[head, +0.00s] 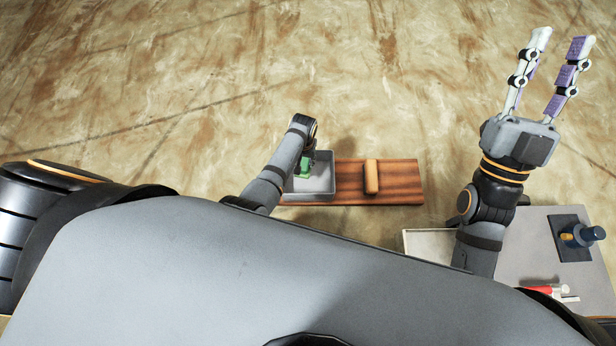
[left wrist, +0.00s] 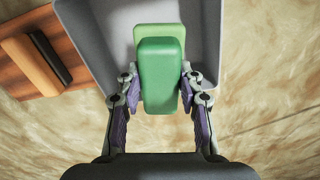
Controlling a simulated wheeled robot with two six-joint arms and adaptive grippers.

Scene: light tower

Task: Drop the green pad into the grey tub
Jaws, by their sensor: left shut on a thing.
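The green pad shows in the left wrist view (left wrist: 160,80) as a rounded block with a lighter green part behind it. It also shows small in the head view (head: 304,168). My left gripper (left wrist: 160,95) is shut on the green pad, with a finger on either side. The grey tub (head: 323,182) sits at the left end of a wooden board, and the pad is over its inside. The tub also shows behind the pad in the left wrist view (left wrist: 98,45). I cannot tell the pad's height above the tub floor. My right gripper (head: 561,43) is open and empty, raised at the right.
The wooden board (head: 400,183) bears an orange-brown block (head: 371,177) right of the tub. At the lower right, a grey table (head: 525,235) holds a dark blue plate with a knobbed piece (head: 585,236), a red and white item (head: 548,290) and a pale tray (head: 428,232).

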